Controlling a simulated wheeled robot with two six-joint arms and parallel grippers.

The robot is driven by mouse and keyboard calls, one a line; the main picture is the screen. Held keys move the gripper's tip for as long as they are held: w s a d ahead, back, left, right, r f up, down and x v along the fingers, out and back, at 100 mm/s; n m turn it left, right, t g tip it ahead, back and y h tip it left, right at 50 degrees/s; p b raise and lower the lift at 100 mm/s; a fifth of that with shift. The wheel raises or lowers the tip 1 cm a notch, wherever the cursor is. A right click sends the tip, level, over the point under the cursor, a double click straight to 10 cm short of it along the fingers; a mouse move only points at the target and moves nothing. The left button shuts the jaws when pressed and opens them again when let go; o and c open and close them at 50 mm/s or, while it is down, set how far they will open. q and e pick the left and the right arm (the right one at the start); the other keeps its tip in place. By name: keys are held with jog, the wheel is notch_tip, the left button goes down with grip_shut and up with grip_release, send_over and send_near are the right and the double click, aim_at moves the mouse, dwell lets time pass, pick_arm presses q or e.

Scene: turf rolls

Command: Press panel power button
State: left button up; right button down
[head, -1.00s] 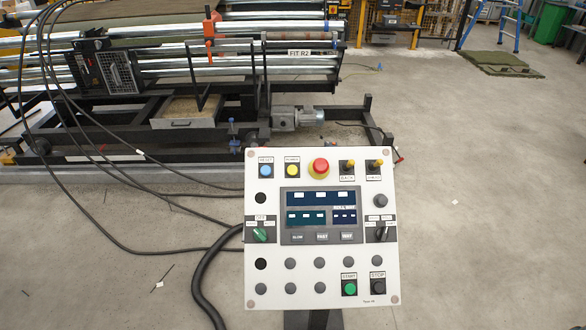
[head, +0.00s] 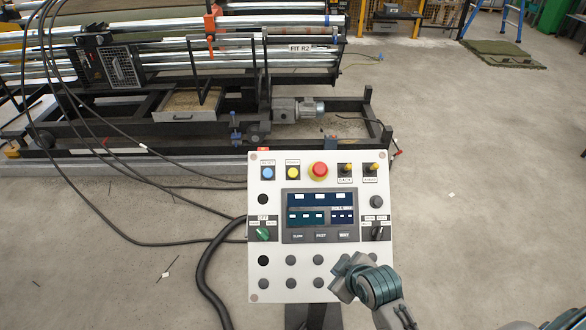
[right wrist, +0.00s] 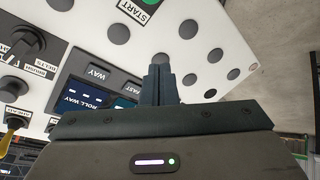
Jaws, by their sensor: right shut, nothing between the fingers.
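The white control panel (head: 263,222) stands upright on a post, facing me. Its top row has a blue button (head: 267,173), a yellow button (head: 292,173), a red emergency stop (head: 318,170) and two yellow-tipped switches. The labels over the blue and yellow buttons are too small to read surely. My right gripper (head: 345,266) is in front of the panel's lower right corner and hides the start and stop buttons. In the right wrist view its shut, empty fingers (right wrist: 160,82) point at the panel face between the display (right wrist: 88,97) and grey buttons. Contact cannot be told. My left gripper is out of view.
A roller machine (head: 190,110) with a dark frame stands behind the panel. Black cables (head: 205,270) run over the floor to the panel's left side. The concrete floor (head: 480,190) to the right is largely clear.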

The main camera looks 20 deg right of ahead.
aim_at(293, 173)
jog(key=w+a+r+n+t+y, duration=0.1)
jog(key=w+a+r+n+t, duration=0.1)
jog(key=w+r+n, duration=0.3)
jog(key=w+a+r+n+t+y, duration=0.1)
jog(key=w+a+r+n+t, duration=0.2)
jog(key=w+r, duration=1)
jog(key=r+n+t, duration=0.2)
jog(key=shift+w+t+y, duration=0.3)
jog(key=shift+w+y, duration=0.05)
jog(key=shift+y, duration=0.05)
jog(key=shift+f, duration=0.1)
jog(key=w+f+b, duration=0.1)
jog(key=f+b, duration=0.1)
jog(key=w+f+b, duration=0.1)
jog(key=w+f, duration=0.1)
jog(key=w+d+f+b, duration=0.1)
jog(key=f+b, duration=0.1)
jog(key=shift+w+d+b, duration=0.1)
jog(key=shift+w+b, duration=0.2)
jog(key=shift+w+d+f+b, duration=0.1)
jog(key=shift+w+f+b, duration=0.3)
jog(key=shift+w+f, duration=0.1)
jog(key=shift+r, duration=0.1)
jog(key=shift+w+d+f+b, duration=0.1)
jog(key=shift+w+f+b, duration=0.15)
jog(key=shift+f+b, duration=0.05)
